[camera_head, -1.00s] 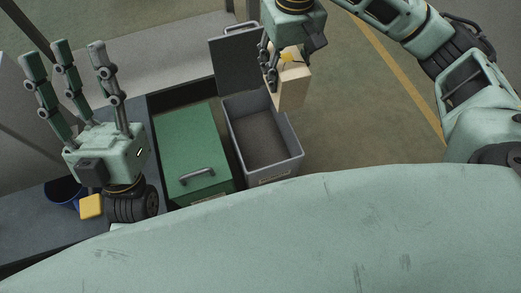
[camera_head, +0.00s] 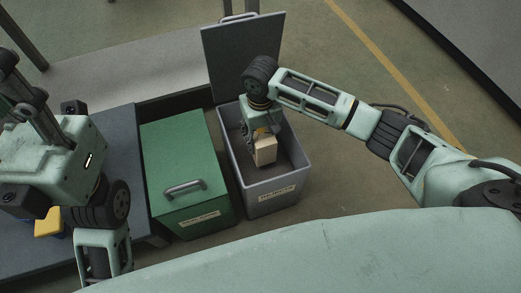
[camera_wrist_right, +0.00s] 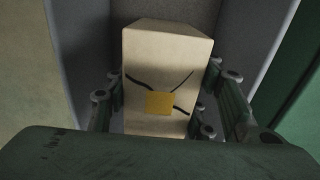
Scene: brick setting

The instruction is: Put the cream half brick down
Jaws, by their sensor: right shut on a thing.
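The cream half brick (camera_head: 265,151) is in my right gripper (camera_head: 256,138), inside the open grey bin (camera_head: 269,199). In the right wrist view the brick (camera_wrist_right: 165,65) stands between the fingers of my right gripper (camera_wrist_right: 170,110), with dark crack-like lines and a yellow square on its face. The gripper is shut on it. Whether the brick touches the bin floor I cannot tell. My left gripper (camera_head: 30,110) is at the left edge, partly cut off, above the dark table, away from the brick.
A green bin (camera_head: 180,150) with a closed lid and handle stands left of the grey bin. The grey bin's lid (camera_head: 243,58) stands open at the back. A yellow block (camera_head: 48,224) and a dark table (camera_head: 105,125) are at left.

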